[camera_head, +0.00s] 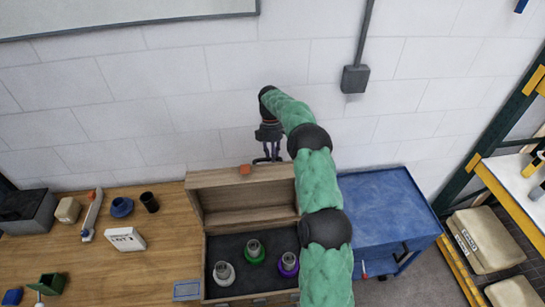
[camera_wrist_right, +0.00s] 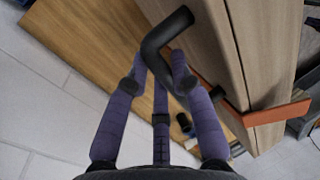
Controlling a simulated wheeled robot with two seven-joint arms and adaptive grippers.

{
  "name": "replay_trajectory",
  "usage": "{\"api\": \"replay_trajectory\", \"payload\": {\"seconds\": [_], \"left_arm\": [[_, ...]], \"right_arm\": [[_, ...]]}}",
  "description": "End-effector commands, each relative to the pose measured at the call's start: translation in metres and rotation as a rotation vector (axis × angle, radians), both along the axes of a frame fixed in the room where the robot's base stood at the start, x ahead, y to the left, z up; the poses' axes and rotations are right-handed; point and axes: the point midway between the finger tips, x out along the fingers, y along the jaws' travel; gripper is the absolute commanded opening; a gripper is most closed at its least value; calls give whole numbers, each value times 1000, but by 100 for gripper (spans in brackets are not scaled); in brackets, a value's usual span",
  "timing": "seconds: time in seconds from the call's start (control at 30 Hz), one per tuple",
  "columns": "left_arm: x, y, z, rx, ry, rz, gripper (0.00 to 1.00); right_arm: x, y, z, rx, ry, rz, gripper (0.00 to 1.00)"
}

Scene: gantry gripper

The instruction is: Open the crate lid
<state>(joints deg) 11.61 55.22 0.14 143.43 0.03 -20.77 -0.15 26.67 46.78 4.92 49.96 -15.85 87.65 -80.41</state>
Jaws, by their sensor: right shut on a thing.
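The wooden crate (camera_head: 203,268) stands on the bench with its dark inside showing. Its lid (camera_head: 220,200) is raised at the back, inner side facing the head camera. An orange tab (camera_head: 245,170) sits on the lid's upper edge; it also shows in the wrist view (camera_wrist_right: 275,114). My right gripper (camera_head: 267,158) is behind the lid's top edge. In the wrist view, its purple fingers (camera_wrist_right: 160,70) are shut on a bent black handle (camera_wrist_right: 178,28) beside the wooden panel. The handle is hidden in the head view. My left gripper is not in view.
Several bottles, including a green one (camera_head: 255,255), stand inside the crate. A white box (camera_head: 125,239), a blue round part (camera_head: 122,207) and a black cup (camera_head: 149,202) lie left of it. A blue cart (camera_head: 385,205) stands right. The white wall is close behind.

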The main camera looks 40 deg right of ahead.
Motion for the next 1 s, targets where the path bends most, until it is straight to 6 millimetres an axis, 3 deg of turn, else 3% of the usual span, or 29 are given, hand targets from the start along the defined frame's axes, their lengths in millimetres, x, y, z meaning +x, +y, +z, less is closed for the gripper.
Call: {"api": "replay_trajectory", "payload": {"seconds": [0.03,0.07,0.1,0.13,0.53,0.83,1.0], "left_arm": [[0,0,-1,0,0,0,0],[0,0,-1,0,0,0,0],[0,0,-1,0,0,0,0],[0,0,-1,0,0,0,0],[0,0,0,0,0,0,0],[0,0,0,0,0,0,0],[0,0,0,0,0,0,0]], "right_arm": [[-5,8,-17,20,30,10,0],[-5,8,-17,20,30,10,32],[-5,8,-16,19,29,9,43],[-5,8,-15,18,28,9,49],[-1,4,-3,11,18,6,49],[14,-4,38,11,18,7,49],[18,-6,51,12,21,8,49]]}}
